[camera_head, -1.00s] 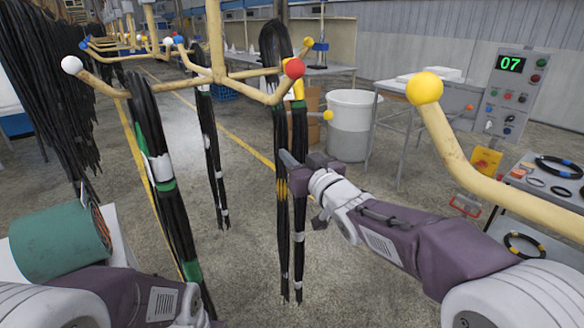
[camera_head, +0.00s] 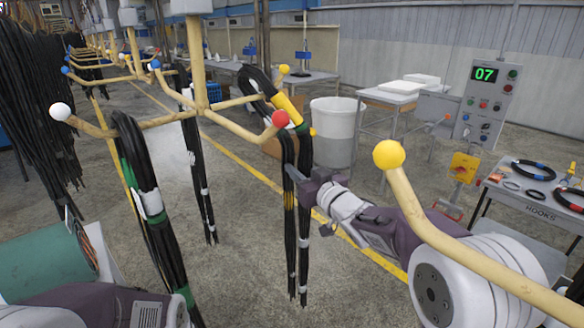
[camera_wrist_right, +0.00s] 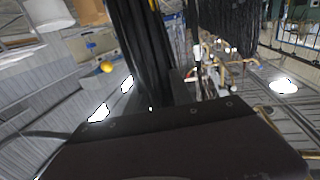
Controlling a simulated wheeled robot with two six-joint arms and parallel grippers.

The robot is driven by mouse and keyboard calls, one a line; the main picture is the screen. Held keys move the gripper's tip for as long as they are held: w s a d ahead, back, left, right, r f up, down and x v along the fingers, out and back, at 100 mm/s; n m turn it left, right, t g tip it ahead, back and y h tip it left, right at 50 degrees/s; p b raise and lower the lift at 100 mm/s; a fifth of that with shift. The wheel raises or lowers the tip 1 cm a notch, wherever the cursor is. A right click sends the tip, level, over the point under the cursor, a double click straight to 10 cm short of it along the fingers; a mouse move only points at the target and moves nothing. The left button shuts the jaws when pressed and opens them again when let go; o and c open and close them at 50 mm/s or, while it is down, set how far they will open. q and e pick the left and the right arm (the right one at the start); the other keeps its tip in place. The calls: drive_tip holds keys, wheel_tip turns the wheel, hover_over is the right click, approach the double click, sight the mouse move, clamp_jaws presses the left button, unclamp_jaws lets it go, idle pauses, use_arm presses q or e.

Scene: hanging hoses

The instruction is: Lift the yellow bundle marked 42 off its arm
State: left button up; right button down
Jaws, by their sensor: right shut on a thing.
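A black hose bundle with a yellow sleeve (camera_head: 288,108) hangs at the middle of the head view. Its upper loop (camera_head: 256,82) leans left above the yellow rack arms, near the red-ball and yellow-ball tips. I cannot read a 42 or tell whether the loop still rests on an arm. Two strands hang below, with yellow tape (camera_head: 290,196). My right gripper (camera_head: 296,178) is shut on these strands from the right. In the right wrist view black hoses (camera_wrist_right: 140,45) rise close behind the dark gripper body. My left gripper is out of frame.
Another black bundle (camera_head: 150,200), white and green taped, hangs at left. The red ball tip (camera_head: 280,118) is close to the held bundle. A rack arm with a yellow ball (camera_head: 389,154) crosses in front of my right arm. A white bin (camera_head: 334,130) stands behind.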

drive_tip(key=w+d+p, duration=0.8)
drive_tip(key=d+p, duration=0.1)
drive_tip(key=d, duration=0.3)
drive_tip(key=shift+w+r, duration=0.15)
drive_tip(key=shift+r, duration=0.05)
idle(0.7)
drive_tip(key=c, duration=1)
unclamp_jaws()
drive_tip(key=shift+f, duration=0.1)
drive_tip(key=shift+o, duration=0.7)
drive_tip(key=shift+w+d+f, duration=0.25)
drive_tip(key=shift+w+d, duration=0.3)
drive_tip(key=shift+d, duration=0.1)
drive_tip(key=shift+s+a+r, duration=0.2)
drive_tip(key=shift+a+r, duration=0.05)
drive_tip(key=shift+a, duration=0.2)
